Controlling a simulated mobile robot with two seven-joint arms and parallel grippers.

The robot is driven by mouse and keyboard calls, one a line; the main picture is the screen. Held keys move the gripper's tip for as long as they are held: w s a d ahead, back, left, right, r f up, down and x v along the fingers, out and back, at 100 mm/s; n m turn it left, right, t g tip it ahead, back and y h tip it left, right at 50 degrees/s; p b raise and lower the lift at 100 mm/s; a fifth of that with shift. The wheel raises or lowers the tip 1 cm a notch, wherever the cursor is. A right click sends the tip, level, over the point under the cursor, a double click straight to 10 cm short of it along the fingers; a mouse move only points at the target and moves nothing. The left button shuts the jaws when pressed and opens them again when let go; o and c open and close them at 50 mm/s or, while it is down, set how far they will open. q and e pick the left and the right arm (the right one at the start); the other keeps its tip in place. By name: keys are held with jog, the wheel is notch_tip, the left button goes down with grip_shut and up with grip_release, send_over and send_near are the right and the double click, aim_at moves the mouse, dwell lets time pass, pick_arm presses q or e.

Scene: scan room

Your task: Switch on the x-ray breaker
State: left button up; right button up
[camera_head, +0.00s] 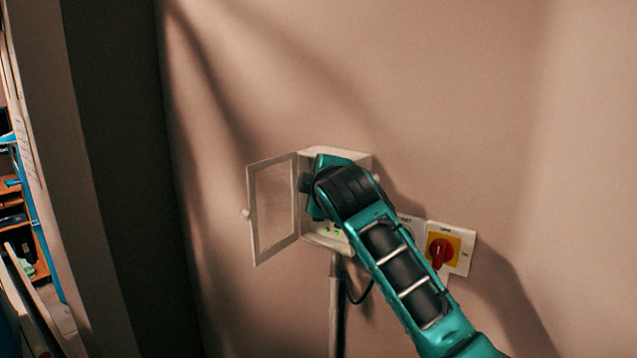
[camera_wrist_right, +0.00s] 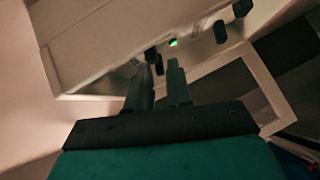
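The breaker box (camera_head: 308,156) is a pale cabinet on the wall in the head view, with its framed door (camera_head: 259,215) swung open to the left. My right arm covers most of its inside, and the right gripper's fingertips are hidden there. In the right wrist view my right gripper (camera_wrist_right: 159,68) has its two dark fingers a little apart, close to the panel (camera_wrist_right: 100,50). A small black lever (camera_wrist_right: 151,55) shows at or just beyond the gap between the tips; I cannot tell if they touch it. More black levers (camera_wrist_right: 220,32) and a green light (camera_wrist_right: 174,43) are on the panel. My left gripper is not in view.
A red rotary switch (camera_head: 439,252) on a yellow plate is on the wall right of the box. A conduit (camera_head: 334,300) and a black cable run below the box. Shelves stand at the far left. The wall above is clear.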

jog(key=v, duration=1.3)
jog(key=shift+b, duration=0.4)
jog(key=shift+a, duration=0.1)
jog(key=s+d+f+m+g, duration=0.1)
jog(key=s+d+f+m, duration=0.2)
jog(key=f, duration=1.1)
jog(key=s+d+f+m+g, duration=0.1)
jog(key=d+f+m+g, duration=0.3)
jog(key=f, duration=1.1)
jog(key=s+d+f+m, duration=0.3)
jog(key=s+d+f, duration=0.1)
jog(key=s+f, duration=0.4)
jog(key=s+d+f+m+h, duration=0.1)
jog(key=s+d+f+m, duration=0.3)
jog(key=s+f, duration=0.5)
jog(key=shift+s+f+m+t, duration=0.3)
jog(key=shift+s+t, duration=0.1)
jog(key=shift+s, duration=0.65)
jog(key=shift+o, duration=0.3)
